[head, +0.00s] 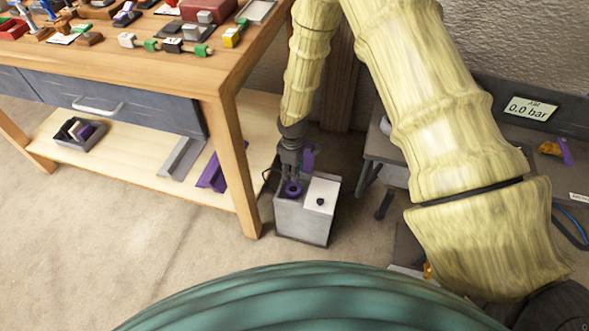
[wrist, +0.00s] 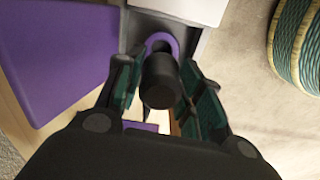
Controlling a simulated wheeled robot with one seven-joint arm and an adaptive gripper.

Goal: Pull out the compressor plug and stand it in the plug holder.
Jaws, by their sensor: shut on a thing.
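The plug (wrist: 160,82) is a black cylinder seen end-on in the wrist view, between my two dark green fingers. My gripper (head: 291,174) is shut on it, directly over a grey box (head: 301,222) on the floor. A purple ring (head: 291,189) sits on the box's top under my fingertips. The ring (wrist: 163,40) also shows just behind the plug in the wrist view. I cannot tell whether the plug's lower end is inside the ring or above it. My fingers hide the plug in the head view.
A white plate (head: 321,192) with a black knob covers the box's right side. A wooden workbench (head: 228,110) stands close on the left, its leg beside the box. At right is a dark unit with a display (head: 530,107) reading 0.0 bar. Floor at front left is clear.

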